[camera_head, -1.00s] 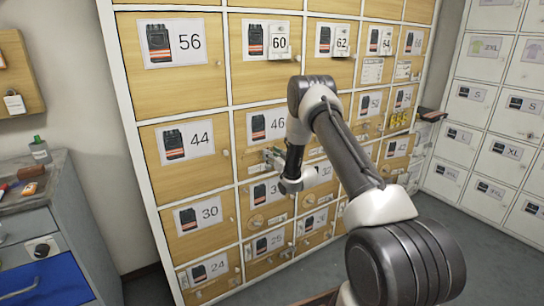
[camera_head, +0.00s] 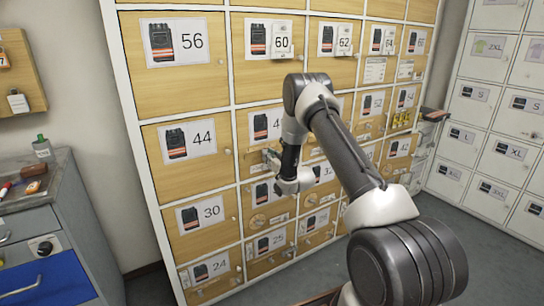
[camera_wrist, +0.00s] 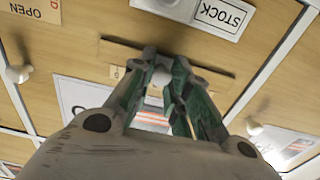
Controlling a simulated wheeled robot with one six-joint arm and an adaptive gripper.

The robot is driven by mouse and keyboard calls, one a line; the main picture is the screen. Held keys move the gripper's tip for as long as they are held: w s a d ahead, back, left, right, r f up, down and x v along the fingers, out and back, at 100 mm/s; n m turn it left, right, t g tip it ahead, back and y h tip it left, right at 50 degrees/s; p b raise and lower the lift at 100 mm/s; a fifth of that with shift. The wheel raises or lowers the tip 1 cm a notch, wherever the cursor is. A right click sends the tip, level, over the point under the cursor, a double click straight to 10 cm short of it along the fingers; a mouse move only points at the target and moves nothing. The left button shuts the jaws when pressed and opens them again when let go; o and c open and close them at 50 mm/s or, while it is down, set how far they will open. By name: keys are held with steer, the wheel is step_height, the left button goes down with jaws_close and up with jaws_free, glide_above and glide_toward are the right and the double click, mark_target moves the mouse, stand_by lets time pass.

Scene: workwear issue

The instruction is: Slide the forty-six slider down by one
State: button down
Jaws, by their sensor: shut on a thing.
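The slider of compartment forty-six shows in the wrist view as a white knob (camera_wrist: 160,78) on a dark horizontal slot (camera_wrist: 120,45) in a wooden front. My gripper (camera_wrist: 163,70) is shut on this knob, one green-edged finger on each side. In the head view, my gripper (camera_head: 272,158) is at the lower part of the forty-six door, below its label (camera_head: 259,126). My arm covers part of that label, and the slider itself is hard to make out there.
Wooden doors with numbered labels surround the slot, with forty-four (camera_head: 188,140) to the left. The wrist view shows a STOCK plate (camera_wrist: 218,14), an OPEN plate (camera_wrist: 32,9) and a round door knob (camera_wrist: 18,74). A grey cabinet (camera_head: 62,215) stands at left; the floor between is clear.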

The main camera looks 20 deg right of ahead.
steer(key=c, duration=1.3)
jaws_free()
steer(key=shift+s, duration=0.1)
steer(key=s, duration=0.4)
steer(key=s+d, duration=0.1)
steer(key=s, duration=0.2)
steer(key=s+d, duration=0.1)
steer(key=s, duration=0.3)
steer(key=shift+s, duration=0.3)
